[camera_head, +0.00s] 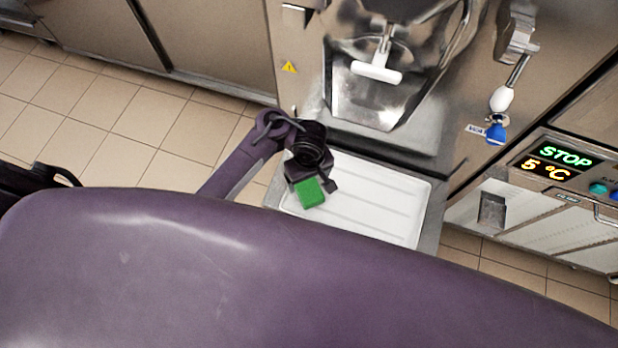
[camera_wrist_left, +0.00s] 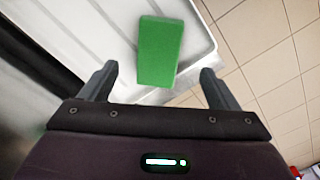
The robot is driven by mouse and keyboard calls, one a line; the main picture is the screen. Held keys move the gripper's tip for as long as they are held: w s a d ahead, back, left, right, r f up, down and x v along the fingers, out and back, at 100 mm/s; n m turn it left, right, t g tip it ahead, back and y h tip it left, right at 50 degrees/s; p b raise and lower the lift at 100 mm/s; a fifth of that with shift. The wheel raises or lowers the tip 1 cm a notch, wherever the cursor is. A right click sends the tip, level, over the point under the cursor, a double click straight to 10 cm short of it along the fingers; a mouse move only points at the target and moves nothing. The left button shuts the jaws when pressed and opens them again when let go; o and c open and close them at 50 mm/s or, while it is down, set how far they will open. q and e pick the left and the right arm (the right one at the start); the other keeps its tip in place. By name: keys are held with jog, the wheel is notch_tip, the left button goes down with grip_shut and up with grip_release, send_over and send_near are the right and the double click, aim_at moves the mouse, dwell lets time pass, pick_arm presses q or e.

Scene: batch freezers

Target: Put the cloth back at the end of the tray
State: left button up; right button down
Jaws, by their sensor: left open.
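The cloth is a small green block-like piece (camera_head: 311,193) at the left end of the white tray (camera_head: 385,205). In the left wrist view the green cloth (camera_wrist_left: 160,50) lies near the tray's corner, by its rim (camera_wrist_left: 205,45). My left gripper (camera_head: 315,186) is over the tray's left end, right at the cloth. In the left wrist view my left gripper (camera_wrist_left: 158,82) is open, with its fingers apart and the cloth ahead of the gap between them. Whether they touch the cloth I cannot tell. My right gripper is not in view.
A steel freezer with a spout and white handle (camera_head: 376,73) stands behind the tray. The tray's middle and right are bare. Tiled floor (camera_head: 130,115) lies to the left.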

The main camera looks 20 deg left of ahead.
pick_arm(q)
notch_tip(320, 180, up, 5)
jog(key=shift+r+p, duration=0.1)
jog(key=shift+p, duration=1)
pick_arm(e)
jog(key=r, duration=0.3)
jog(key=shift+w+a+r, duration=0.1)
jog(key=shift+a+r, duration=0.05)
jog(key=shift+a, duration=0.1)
